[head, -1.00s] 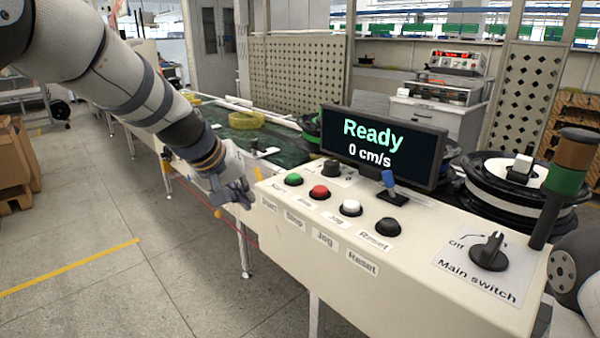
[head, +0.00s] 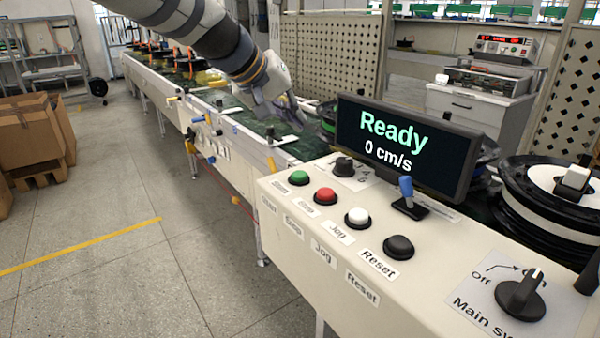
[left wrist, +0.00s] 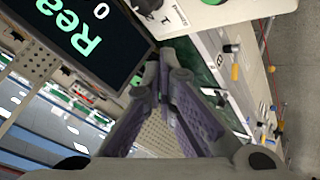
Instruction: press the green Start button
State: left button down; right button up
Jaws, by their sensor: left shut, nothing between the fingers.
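The green Start button (head: 299,178) is at the far left end of the button row on the cream control box (head: 335,270). My left gripper (head: 296,128) is shut and empty. It is up and behind the green button, in front of the conveyor in the picture and left of the display (head: 400,145), apart from the button. In the left wrist view the closed fingers (left wrist: 166,58) are at the middle, with the display at upper left. A bit of green at the top edge there may be the button. My right gripper is out of view.
Beside the green button are a red button (head: 324,196), a white button (head: 357,217) and a black button (head: 398,247). A black knob (head: 343,166) and a blue-tipped lever (head: 407,192) stand behind them. The main switch (head: 521,295) is at right. The display reads Ready, 0 cm/s.

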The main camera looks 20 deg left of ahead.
aim_at(296, 172)
pick_arm(q)
notch_tip(296, 172, down, 8)
jog(key=shift+r, duration=0.15)
dwell(1.6)
jog(key=shift+f, duration=0.45)
